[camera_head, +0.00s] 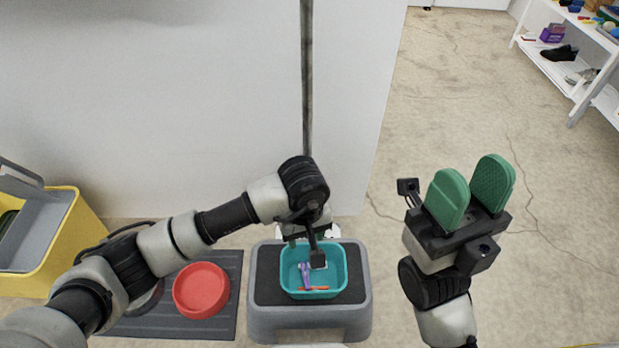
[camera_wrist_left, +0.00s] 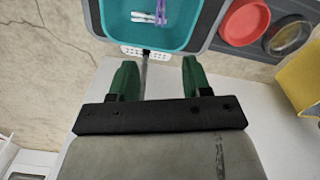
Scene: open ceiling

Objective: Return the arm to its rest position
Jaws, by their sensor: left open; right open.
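My left arm reaches in from the left, and its gripper (camera_head: 306,230) points down at the back edge of a teal bin (camera_head: 342,272). In the left wrist view the green fingers of this gripper (camera_wrist_left: 158,75) are apart with nothing between them. The teal bin (camera_wrist_left: 122,38) lies just beyond the fingertips there. My right gripper (camera_head: 470,190) is raised at the right, with its two green pads apart and empty. The left wrist partly hides the bin's back side.
The bin stands on a grey stool (camera_head: 262,318) and holds a purple item (camera_head: 304,271) and an orange-red item (camera_head: 313,288). A red bowl (camera_head: 201,290) sits on a dark mat (camera_head: 225,325). A yellow box (camera_head: 62,235) is at left, a white shelf (camera_head: 575,80) at upper right.

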